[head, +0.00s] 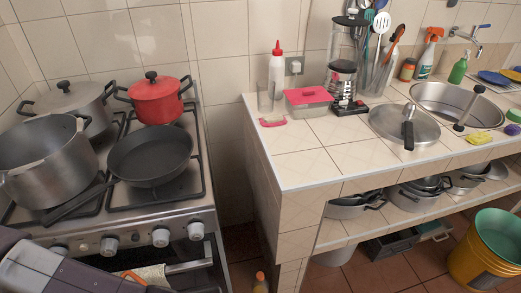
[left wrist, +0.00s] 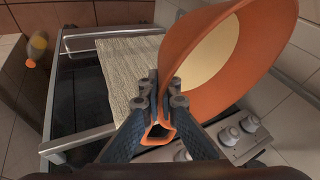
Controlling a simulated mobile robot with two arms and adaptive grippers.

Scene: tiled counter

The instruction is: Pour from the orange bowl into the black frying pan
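The black frying pan (head: 150,156) sits on the front right burner of the stove, its handle pointing to the lower left. The orange bowl (left wrist: 236,62) fills the upper right of the left wrist view, with a cream inside; I see no contents in the visible part. My left gripper (left wrist: 163,100) is shut on the bowl's edge. In the head view, my left arm comes in at the bottom left corner, in front of the stove and below the pan; the bowl is mostly out of frame there. My right gripper is not in view.
A large steel pot (head: 42,165) stands left of the pan. A red pot (head: 157,100) and a lidded grey pot (head: 72,103) stand behind. A cloth (left wrist: 130,75) hangs on the oven front. The counter (head: 320,160) lies to the right, across a gap.

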